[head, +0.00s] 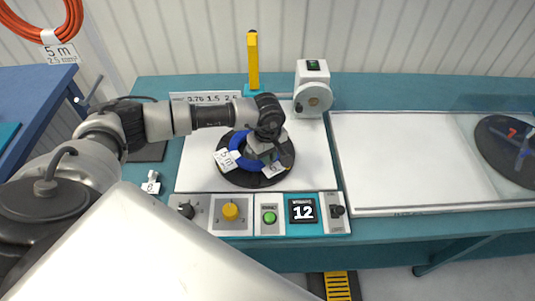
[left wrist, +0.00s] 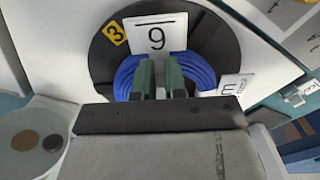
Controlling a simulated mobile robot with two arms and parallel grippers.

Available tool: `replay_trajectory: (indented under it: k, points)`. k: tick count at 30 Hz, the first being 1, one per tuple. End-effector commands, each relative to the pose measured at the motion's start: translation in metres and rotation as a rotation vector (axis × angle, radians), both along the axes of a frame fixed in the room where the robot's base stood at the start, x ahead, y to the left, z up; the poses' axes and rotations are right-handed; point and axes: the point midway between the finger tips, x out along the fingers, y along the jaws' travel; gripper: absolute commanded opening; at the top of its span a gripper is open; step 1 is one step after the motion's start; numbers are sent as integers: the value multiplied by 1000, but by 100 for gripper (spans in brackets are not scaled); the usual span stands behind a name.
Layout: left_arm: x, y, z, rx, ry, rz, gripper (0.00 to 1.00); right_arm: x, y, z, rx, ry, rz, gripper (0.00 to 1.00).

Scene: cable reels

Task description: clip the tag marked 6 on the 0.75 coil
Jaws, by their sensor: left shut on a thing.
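A blue cable coil (head: 237,141) lies on a round black turntable (head: 238,178) on the white board. My left gripper (head: 262,151) is over its right side. In the left wrist view, the green fingers (left wrist: 158,75) of my left gripper are shut on a white tag (left wrist: 154,32) at the coil (left wrist: 200,71). The tag reads as a 9 with a bar above it there, like an underlined 6 upside down. Whether it is clipped around the cable is hidden by the fingers. White labels hang at the coil; one reads 5 m (head: 223,159). My right gripper is not in view.
A small white tag (head: 150,183) stands left of the board. A yellow post (head: 253,60) and grey machine (head: 313,88) stand behind. An empty white tray (head: 400,160) lies right.

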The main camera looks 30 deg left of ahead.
Motion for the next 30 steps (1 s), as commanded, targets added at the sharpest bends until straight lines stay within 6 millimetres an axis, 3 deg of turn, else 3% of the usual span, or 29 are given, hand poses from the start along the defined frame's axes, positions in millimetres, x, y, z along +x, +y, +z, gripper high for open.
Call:
replay_trajectory:
  k: [12, 13, 18, 24, 27, 30]
  points:
    - [0, 0, -2, 0, 0, 0, 0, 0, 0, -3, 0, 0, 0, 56]
    - [0, 0, -2, 0, 0, 0, 14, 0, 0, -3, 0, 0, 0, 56]
    - [0, 0, -1, 0, 0, 0, 40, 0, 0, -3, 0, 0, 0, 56]
    - [0, 0, -1, 0, 0, 0, 41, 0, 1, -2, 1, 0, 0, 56]
    - [0, 0, -1, 0, 0, 0, 56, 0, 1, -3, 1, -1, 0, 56]
    - [0, 0, -1, 0, 0, 0, 58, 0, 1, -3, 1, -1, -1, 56]
